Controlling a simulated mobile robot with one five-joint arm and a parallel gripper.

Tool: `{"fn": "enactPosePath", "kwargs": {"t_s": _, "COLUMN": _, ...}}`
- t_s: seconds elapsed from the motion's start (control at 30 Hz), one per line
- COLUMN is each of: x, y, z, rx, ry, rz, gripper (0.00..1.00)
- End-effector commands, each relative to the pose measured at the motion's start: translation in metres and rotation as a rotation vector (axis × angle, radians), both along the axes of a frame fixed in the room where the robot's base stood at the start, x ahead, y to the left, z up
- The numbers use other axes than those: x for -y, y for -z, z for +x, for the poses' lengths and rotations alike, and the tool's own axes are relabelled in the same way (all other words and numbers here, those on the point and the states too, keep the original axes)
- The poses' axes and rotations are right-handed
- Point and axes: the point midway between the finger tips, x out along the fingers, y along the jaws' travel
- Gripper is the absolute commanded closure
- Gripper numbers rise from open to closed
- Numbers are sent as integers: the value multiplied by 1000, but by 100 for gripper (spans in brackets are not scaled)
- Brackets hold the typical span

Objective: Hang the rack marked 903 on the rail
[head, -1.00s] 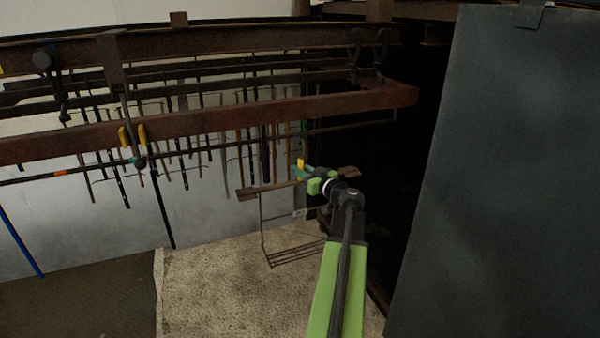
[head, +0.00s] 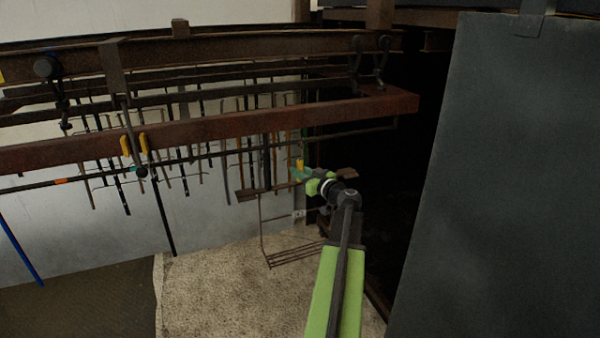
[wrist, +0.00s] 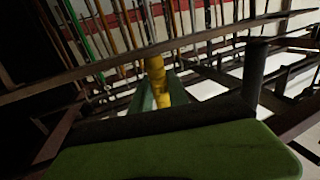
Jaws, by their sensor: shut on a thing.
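A brown wire rack (head: 292,257) hangs from my gripper (head: 304,175), with a bar across its top and a wire shelf at its bottom. A small pale tag (head: 299,213) shows on it, but I cannot read a number. My gripper is shut on the rack's yellow grip, which stands between the green fingers (wrist: 157,92) in the wrist view. A red-brown beam (head: 230,124) and a thin dark rod with coloured marks (head: 60,181) run across the left and middle. The rack appears below the beam's right part; I cannot tell whether it touches anything.
Hooks (head: 371,62) hang near the beam's right end. A hanging piece with yellow grips (head: 126,146) and several thin rods hang at left. A large dark panel (head: 495,190) fills the right. Pale speckled floor (head: 215,285) lies below, clear left of the rack.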

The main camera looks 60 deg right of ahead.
Motion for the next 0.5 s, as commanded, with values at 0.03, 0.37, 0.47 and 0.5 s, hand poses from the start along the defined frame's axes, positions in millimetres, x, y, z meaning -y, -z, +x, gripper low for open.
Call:
{"fn": "enactPosePath", "kwargs": {"t_s": 0.03, "x": 0, "y": -6, "z": 1, "rx": 1, "ry": 0, "rz": 1, "gripper": 100}}
{"fn": "enactPosePath", "kwargs": {"t_s": 0.37, "x": 2, "y": -22, "z": 4, "rx": 1, "ry": 0, "rz": 1, "gripper": 100}}
{"fn": "enactPosePath", "kwargs": {"t_s": 0.47, "x": 3, "y": -26, "z": 4, "rx": 1, "ry": 0, "rz": 1, "gripper": 100}}
{"fn": "enactPosePath", "kwargs": {"t_s": 0.5, "x": 3, "y": -27, "z": 5, "rx": 1, "ry": 0, "rz": 1, "gripper": 100}}
